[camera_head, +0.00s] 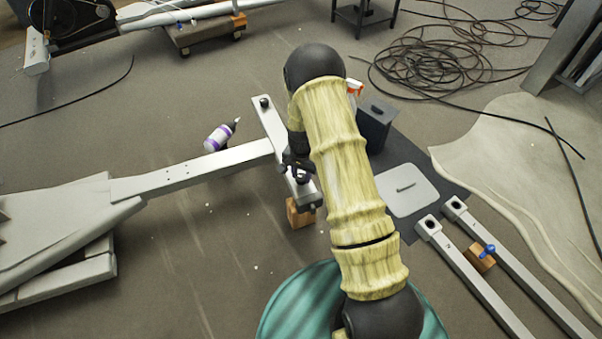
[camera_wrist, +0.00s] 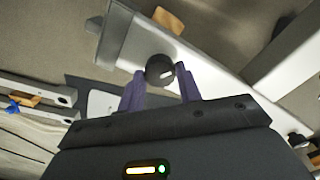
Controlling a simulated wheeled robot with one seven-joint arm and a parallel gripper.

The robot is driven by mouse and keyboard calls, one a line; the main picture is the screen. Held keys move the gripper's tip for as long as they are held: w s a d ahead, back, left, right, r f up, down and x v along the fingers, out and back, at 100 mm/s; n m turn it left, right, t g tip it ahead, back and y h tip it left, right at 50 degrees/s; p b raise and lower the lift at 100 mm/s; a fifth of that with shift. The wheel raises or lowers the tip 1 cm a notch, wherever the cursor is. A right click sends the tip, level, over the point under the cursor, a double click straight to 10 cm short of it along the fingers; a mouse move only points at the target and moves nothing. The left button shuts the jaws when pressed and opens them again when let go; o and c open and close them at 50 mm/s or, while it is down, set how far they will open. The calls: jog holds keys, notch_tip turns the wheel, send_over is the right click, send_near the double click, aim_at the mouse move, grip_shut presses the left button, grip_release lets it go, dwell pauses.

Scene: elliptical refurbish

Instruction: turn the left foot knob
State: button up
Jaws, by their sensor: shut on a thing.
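A white crossbar (camera_head: 273,125) lies across the end of a long white beam (camera_head: 195,172) in the head view. It also shows in the wrist view (camera_wrist: 205,75). A round black foot knob (camera_wrist: 160,69) with a white mark stands at its near end. My gripper (camera_wrist: 161,82) is shut on this knob, one purple finger on each side. In the head view my gripper (camera_head: 300,172) is at the crossbar's near end, and my arm partly hides it. A second black knob (camera_head: 264,101) stands free at the far end.
A wooden block (camera_head: 299,213) is under the crossbar's near end. A purple-and-white bottle (camera_head: 221,134) lies left of the crossbar. A dark box (camera_head: 375,125) and a grey plate (camera_head: 408,193) are on a dark mat to the right. Coiled cable (camera_head: 440,60) lies behind.

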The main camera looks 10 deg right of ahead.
jog(key=shift+r, duration=0.1)
jog(key=n+p, duration=0.3)
jog(key=p, duration=0.1)
jog(key=shift+r+n, duration=0.1)
jog(key=shift+n, duration=0.2)
jog(key=shift+n+p, duration=1.25)
jog(key=shift+n, duration=0.25)
jog(key=shift+f, duration=0.2)
jog(key=o, duration=1)
